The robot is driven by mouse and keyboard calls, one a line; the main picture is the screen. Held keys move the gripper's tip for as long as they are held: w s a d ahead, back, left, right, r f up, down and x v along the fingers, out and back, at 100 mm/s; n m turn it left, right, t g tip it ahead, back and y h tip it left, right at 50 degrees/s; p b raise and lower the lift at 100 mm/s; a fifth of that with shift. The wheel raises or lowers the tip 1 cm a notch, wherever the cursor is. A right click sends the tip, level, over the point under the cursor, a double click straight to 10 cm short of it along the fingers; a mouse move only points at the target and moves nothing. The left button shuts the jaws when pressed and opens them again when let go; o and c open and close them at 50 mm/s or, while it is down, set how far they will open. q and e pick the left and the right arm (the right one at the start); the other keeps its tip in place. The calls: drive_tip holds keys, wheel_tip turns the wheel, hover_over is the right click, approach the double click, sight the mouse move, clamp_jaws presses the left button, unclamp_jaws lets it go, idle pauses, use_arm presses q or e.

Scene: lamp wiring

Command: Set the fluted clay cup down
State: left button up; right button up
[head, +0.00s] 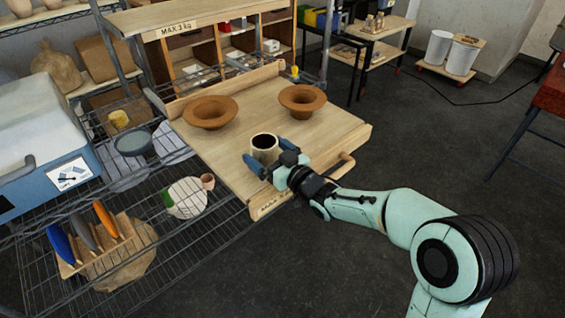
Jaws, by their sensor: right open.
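A cream cup with a dark inside (264,153) stands upright on the wooden pull-out board (225,165), near its front edge. I take it for the fluted clay cup, though fluting is too small to make out. My right gripper (271,157) is open, its blue fingers spread at the cup's near side, one to the left and one to the right. Whether a finger touches the cup I cannot tell. My left gripper is out of view.
Two brown wide-rimmed clay vessels (210,112) (302,98) stand farther back on the board. A wooden handle (335,168) sticks out at the board's right front. Wire shelving (150,235) at the left holds a blue box (50,150) and small items. The board's right side is clear.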

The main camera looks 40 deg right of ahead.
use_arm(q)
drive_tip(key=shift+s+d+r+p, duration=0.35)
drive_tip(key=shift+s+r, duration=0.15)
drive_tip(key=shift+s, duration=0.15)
use_arm(e)
drive_tip(key=s, duration=1.1)
drive_tip(key=shift+s+d, duration=0.15)
drive_tip(key=shift+d, duration=0.3)
